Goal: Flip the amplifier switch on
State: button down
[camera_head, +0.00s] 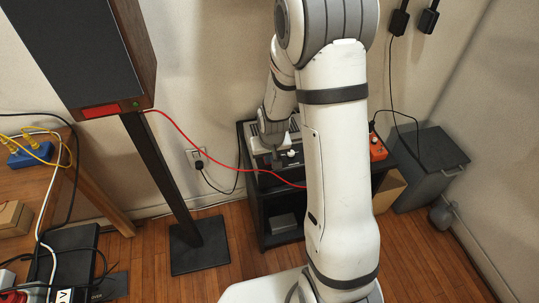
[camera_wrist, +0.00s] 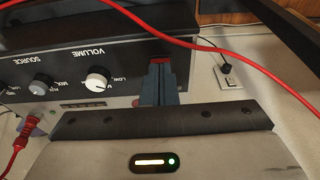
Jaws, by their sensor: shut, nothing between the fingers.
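The amplifier (camera_wrist: 60,62) fills the upper left of the wrist view, upside down. Its dark front panel has VOLUME and SOURCE labels, a white volume knob (camera_wrist: 97,79) and a grey source knob (camera_wrist: 41,85). A red part, apparently the switch (camera_wrist: 158,61), shows at the panel's end, mostly hidden by my fingertips; its position cannot be told. My gripper (camera_wrist: 160,68) is shut and empty, its tips at or just in front of this red part; contact is unclear. In the head view my gripper (camera_head: 276,160) is at the amplifier front (camera_head: 292,153), partly behind my arm.
A black rack (camera_head: 255,200) carries the amplifier. A red cable (camera_head: 190,140) runs from the speaker (camera_head: 90,45) past the rack and crosses the wrist view near my fingers. An orange box (camera_head: 377,147) and a grey bin (camera_head: 425,170) are to the right. A wall outlet (camera_head: 196,156) is left.

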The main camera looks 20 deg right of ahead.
jog(key=shift+s+f+b, duration=0.15)
jog(key=shift+f+b, duration=0.25)
jog(key=shift+b, duration=0.05)
jog(key=shift+r, duration=0.2)
jog(key=shift+w+r+p, duration=0.25)
jog(key=shift+w+p, duration=0.05)
jog(key=shift+w, duration=0.45)
jog(key=shift+r, duration=0.15)
jog(key=shift+r+p, duration=0.35)
jog(key=p+v, duration=0.2)
jog(key=v, duration=0.1)
jog(key=shift+w+r, duration=0.15)
jog(key=shift+w, duration=0.05)
jog(key=s+r, duration=0.4)
jog(key=r, duration=0.4)
jog(key=shift+s+r, duration=0.35)
jog(key=shift+s, duration=0.05)
